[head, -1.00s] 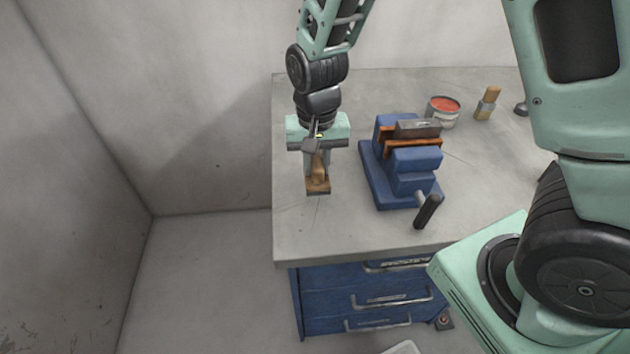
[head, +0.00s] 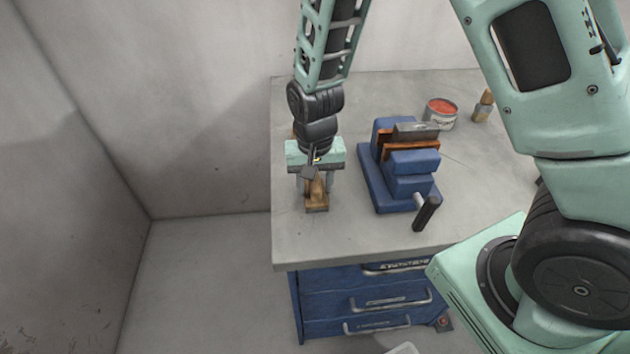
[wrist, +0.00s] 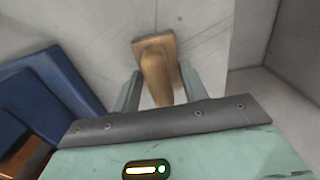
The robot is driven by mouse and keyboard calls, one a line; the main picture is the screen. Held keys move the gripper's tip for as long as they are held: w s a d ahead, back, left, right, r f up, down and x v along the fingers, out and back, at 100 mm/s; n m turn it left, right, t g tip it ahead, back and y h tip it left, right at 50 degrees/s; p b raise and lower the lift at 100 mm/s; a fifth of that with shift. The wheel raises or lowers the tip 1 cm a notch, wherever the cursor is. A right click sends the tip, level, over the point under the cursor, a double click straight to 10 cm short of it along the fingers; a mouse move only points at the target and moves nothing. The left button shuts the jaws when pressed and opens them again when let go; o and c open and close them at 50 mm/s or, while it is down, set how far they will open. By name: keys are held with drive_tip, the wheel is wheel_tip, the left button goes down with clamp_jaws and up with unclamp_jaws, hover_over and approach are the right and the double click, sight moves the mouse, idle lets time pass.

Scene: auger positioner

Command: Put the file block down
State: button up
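The file block (head: 317,203), a brown wooden piece with an upright handle, is on the grey bench top near its left edge, seemingly resting on it. In the wrist view the file block (wrist: 155,60) shows between the fingers. My gripper (head: 315,184) is directly over it, pointing down. In the wrist view my gripper (wrist: 160,88) has one finger on each side of the handle, with gaps visible, so it looks open. The underside of the block is hidden.
A blue vise (head: 400,175) clamping orange-brown jaws and a grey metal piece stands right of my gripper. A red-topped can (head: 441,115) and a brush (head: 484,105) are behind it. The bench front (head: 350,258) is clear; blue drawers (head: 370,300) are below.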

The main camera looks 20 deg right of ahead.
wheel_tip(320, 180, up, 12)
drive_tip(key=s+a+r+n, duration=0.2)
drive_tip(key=s+n, duration=0.3)
drive_tip(key=s, duration=0.5)
drive_tip(key=s+a+r+n, duration=0.2)
drive_tip(key=s+a+n, duration=0.2)
drive_tip(key=s, duration=0.6)
drive_tip(key=shift+a+n+y+b, duration=0.15)
drive_tip(key=shift+n+y+b, duration=0.2)
drive_tip(key=shift+n, duration=0.85)
drive_tip(key=shift+r, duration=0.15)
